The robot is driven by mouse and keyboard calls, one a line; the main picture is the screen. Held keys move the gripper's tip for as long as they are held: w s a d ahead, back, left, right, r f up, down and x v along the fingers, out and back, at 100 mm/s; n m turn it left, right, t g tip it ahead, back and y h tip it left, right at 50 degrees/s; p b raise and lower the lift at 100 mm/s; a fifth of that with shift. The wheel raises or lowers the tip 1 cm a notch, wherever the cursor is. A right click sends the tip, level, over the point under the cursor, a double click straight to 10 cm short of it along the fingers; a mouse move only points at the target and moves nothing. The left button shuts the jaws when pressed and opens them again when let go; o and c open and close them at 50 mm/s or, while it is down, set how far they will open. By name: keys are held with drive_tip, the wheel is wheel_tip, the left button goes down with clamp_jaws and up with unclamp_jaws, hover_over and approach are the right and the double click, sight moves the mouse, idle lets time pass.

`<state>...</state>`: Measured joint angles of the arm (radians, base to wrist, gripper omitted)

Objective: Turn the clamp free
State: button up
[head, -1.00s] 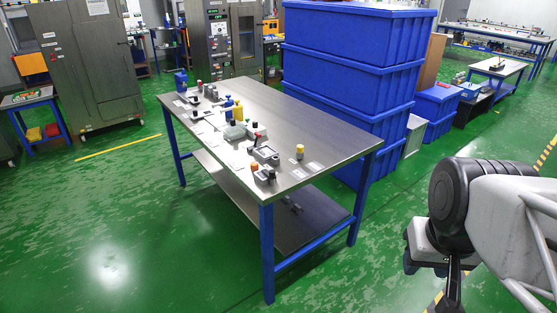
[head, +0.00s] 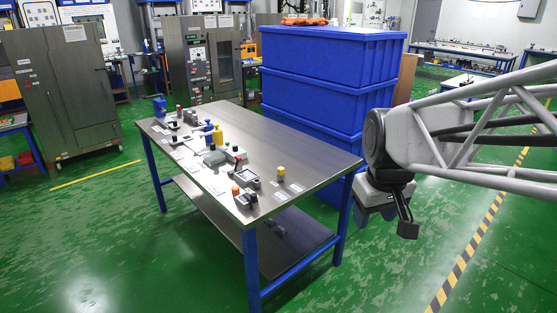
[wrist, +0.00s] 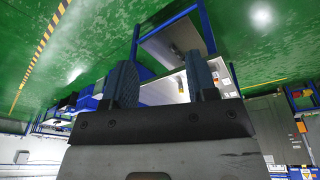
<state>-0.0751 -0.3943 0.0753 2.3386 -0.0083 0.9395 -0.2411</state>
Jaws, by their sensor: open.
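Several small fixtures and bottles stand on the steel-topped table (head: 300,150) in the head view. I cannot tell for sure which one is the clamp. A grey fixture with an orange knob (head: 236,190) sits near the front corner, beside a grey block fixture (head: 252,182). A yellow-capped post (head: 281,174) stands to their right. My gripper (head: 376,214) hangs to the right of the table, well apart from these fixtures. In the wrist view my gripper (wrist: 162,82) shows two blue-grey fingers spread apart, with nothing between them.
Stacked blue crates (head: 330,90) stand behind the table, close to its far right edge. A blue bottle (head: 159,105) and yellow and blue bottles (head: 214,133) stand farther along the table. The table's right half is clear. Green floor is open in front.

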drive_tip(key=w+a+n, duration=0.2)
drive_tip(key=w+a, duration=0.1)
drive_tip(key=w, duration=0.4)
drive_tip(key=w+a+n, duration=0.2)
drive_tip(key=w+a, duration=0.1)
drive_tip(key=w, duration=0.3)
drive_tip(key=n+g, duration=0.2)
drive_tip(key=n, duration=0.8)
hover_over(254, 195)
wheel_tip(254, 195, down, 20)
drive_tip(key=shift+w+a+f, duration=0.15)
drive_tip(key=shift+f, duration=0.1)
drive_tip(key=shift+f, duration=3.9)
